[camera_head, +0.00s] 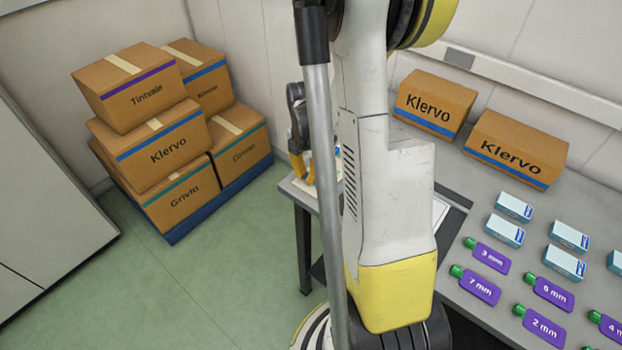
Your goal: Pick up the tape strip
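I cannot pick out a separate tape strip in this view; my arm hides part of the table. My gripper (302,170), dark with yellow fingers, is left of my arm's white link, over the near-left corner of the grey table (453,190). The gripper is small and partly hidden, so its opening and any hold are unclear. A small pale item with some blue and green (338,166) shows just right of the gripper, mostly hidden by my arm. Purple pieces with green ends, marked in mm, such as the "3 mm" one (489,255), lie on the table at right.
Several light-blue small boxes (515,206) stand in rows behind the purple pieces. Two brown Klervo cartons (435,103) (515,148) stand at the table's back. Stacked cartons (165,145) are on the floor at left, beside a grey cabinet (45,190). Green floor (215,270) is clear between.

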